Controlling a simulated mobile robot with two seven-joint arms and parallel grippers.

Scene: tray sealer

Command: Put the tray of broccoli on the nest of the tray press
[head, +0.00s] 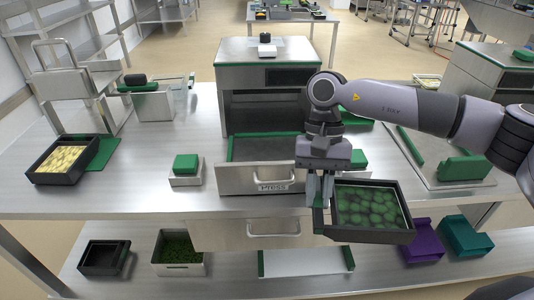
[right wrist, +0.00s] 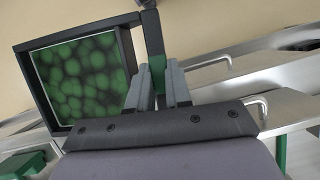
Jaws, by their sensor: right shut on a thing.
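The tray of broccoli (head: 377,236) is a black tray with green florets under a clear top. It hangs in front of the bench edge, right of the press drawer, and fills the left of the right wrist view (right wrist: 72,127). My right gripper (head: 320,200) points down, shut on the tray's left end beside a green part; its fingers also show in the right wrist view (right wrist: 158,88). The tray press (head: 268,75) is a steel box. Its drawer (head: 255,182), labelled PRESS, stands pulled out with a dark, green-edged nest (head: 265,149). My left gripper is out of view.
A black tray of yellow food (head: 82,140) stands at the left. A green block on a pale base (head: 187,179) sits left of the drawer. A lower shelf (head: 215,284) below holds purple (head: 422,240) and teal (head: 466,236) pieces. The bench front at left is clear.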

